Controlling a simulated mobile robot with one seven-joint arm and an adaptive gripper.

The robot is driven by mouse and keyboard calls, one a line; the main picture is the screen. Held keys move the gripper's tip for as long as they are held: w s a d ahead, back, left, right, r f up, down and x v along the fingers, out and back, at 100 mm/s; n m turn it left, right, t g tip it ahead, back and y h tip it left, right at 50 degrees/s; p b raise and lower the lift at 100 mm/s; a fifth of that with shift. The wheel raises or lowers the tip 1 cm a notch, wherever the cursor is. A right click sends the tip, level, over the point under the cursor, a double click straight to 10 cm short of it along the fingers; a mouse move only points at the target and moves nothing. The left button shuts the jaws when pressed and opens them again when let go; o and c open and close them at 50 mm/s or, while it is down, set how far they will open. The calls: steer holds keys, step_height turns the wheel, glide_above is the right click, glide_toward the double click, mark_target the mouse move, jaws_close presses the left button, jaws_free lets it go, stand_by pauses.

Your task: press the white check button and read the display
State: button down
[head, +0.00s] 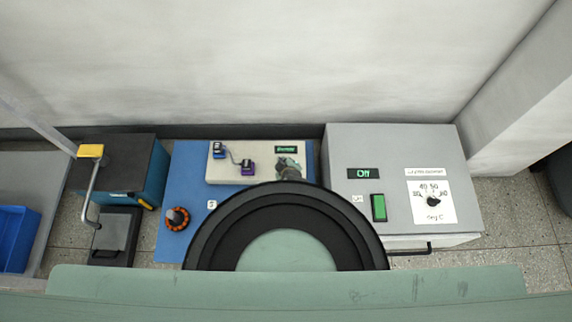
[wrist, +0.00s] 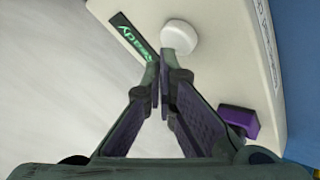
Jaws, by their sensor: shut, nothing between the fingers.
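The white check button (wrist: 180,37) is a round knob on the cream tester box (head: 225,172). In the wrist view it is just beyond my gripper's fingertips (wrist: 163,62); I cannot tell whether they touch it. My gripper is shut and empty. In the head view my gripper (head: 288,163) is over the right part of the box, and the button is hidden there. The small display (head: 286,149) has green text, too small to read in the head view. In the wrist view the display (wrist: 134,37) shows green letters that look like "Ready".
My arm covers the front middle.

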steer(key=shift+s+f+b, duration=0.25)
steer(key=shift+f+b, duration=0.65)
steer(key=shift+b, duration=0.25)
stand_by(0.4)
steer(key=shift+s+f, duration=0.1)
steer(key=shift+s, duration=0.05)
stand_by(0.5)
steer(key=shift+s+f+b, duration=0.3)
steer(key=shift+s+b, duration=0.1)
steer(key=shift+s, duration=0.05)
step_height(320, 180, up, 4)
steer(key=p, duration=0.3)
steer(key=shift+f+p, duration=0.2)
steer(key=shift+p, duration=0.15)
steer(key=shift+w+r+p, duration=0.15)
steer(key=shift+r+p, duration=0.15)
steer(key=shift+r, duration=0.25)
steer(key=shift+w+r, duration=0.1)
steer(key=shift+r, duration=0.05)
